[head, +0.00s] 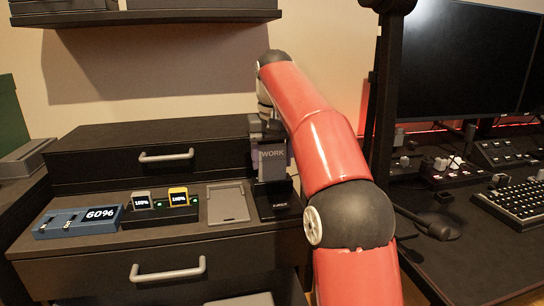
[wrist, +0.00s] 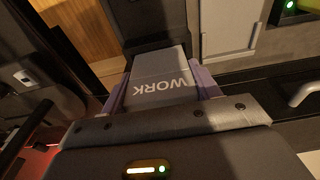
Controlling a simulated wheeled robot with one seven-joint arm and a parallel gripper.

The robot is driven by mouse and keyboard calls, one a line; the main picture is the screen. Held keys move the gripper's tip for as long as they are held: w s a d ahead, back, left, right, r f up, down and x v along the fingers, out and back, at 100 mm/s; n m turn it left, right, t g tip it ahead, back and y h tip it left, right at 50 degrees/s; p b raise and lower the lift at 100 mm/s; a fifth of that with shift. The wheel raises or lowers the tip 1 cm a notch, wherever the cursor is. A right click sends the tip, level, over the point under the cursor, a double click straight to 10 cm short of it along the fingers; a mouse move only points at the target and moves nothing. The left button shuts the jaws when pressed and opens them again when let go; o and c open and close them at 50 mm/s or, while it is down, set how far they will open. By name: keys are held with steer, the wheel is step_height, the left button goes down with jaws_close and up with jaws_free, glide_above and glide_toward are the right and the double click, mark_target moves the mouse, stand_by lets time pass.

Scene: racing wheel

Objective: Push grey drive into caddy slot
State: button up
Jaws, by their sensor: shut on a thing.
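The grey drive (head: 272,168), marked WORK, is upright under my gripper (head: 271,148) in the head view. My gripper (wrist: 161,88) is shut on the drive (wrist: 160,75), with a purple finger on each side of it in the wrist view. The black caddy (head: 279,207) stands directly below the drive on the cabinet top. It also shows dark beyond the drive in the wrist view (wrist: 150,47). The drive's lower end meets the caddy in the picture. Its slot is hidden, and I cannot tell how deep the drive sits.
A flat grey tray (head: 228,204) lies just left of the caddy. A raised drawer unit (head: 150,150) stands behind. The desk with keyboard (head: 512,208) is right.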

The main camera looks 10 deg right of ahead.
mark_target(273, 146)
steer(key=shift+f+b, duration=0.55)
steer(key=shift+f, duration=0.3)
steer(key=o, duration=1.2)
steer(key=shift+c, duration=0.2)
steer(key=r+p, duration=0.1)
steer(key=r, duration=0.1)
steer(key=r+p, duration=0.1)
steer(key=r, duration=0.2)
steer(key=s+r+p, duration=0.1)
steer(key=r+p, duration=0.1)
steer(key=shift+r, duration=0.4)
